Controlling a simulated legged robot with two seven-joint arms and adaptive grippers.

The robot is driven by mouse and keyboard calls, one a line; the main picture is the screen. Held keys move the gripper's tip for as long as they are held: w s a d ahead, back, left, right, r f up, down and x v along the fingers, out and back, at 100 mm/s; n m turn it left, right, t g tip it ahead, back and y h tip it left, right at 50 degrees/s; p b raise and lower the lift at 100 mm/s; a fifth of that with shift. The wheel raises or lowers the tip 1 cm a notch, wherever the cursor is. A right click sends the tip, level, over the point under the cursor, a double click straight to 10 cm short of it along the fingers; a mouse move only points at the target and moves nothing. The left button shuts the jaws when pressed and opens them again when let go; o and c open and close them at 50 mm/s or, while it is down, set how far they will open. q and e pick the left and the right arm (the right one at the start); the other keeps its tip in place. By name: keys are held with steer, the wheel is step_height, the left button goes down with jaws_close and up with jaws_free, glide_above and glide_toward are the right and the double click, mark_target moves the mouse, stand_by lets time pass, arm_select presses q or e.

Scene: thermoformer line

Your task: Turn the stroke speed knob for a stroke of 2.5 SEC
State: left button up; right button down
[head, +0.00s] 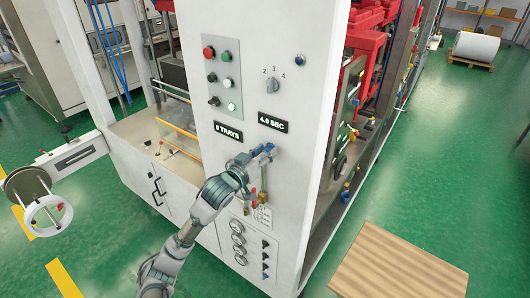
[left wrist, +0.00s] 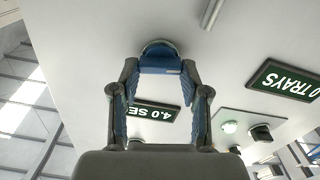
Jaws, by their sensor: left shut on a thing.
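The white control panel (head: 312,105) fills the middle of the head view. My left gripper (head: 265,152) is at its face, just below the "4.0 SEC" display (head: 272,122). In the left wrist view my left gripper (left wrist: 160,78) has its two fingers on either side of the stroke speed knob (left wrist: 160,62), a blue bar on a grey round base, and is shut on it. The gripper hides most of this knob in the head view. The "4.0 SEC" display (left wrist: 156,111) appears upside down between the fingers. My right gripper is in neither view.
A selector marked 2, 3, 4 (head: 272,86) sits above the displays. Several buttons and switches (head: 220,78) are at upper left, over the trays display (head: 227,130). Round gauges (head: 238,240) and a brass fitting (head: 264,196) are below. A wooden board (head: 398,265) lies at lower right.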

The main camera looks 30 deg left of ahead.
arm_select(q)
steer(key=shift+f, duration=0.4)
steer(key=o, duration=1)
steer(key=shift+o, duration=0.7)
steer(key=shift+w+a+r, duration=0.1)
steer(key=shift+w+r, duration=0.05)
steer(key=shift+s+r, duration=0.1)
steer(key=shift+s, duration=0.15)
steer(key=s+a, duration=0.1)
steer(key=s, duration=1)
steer(key=shift+s, duration=0.2)
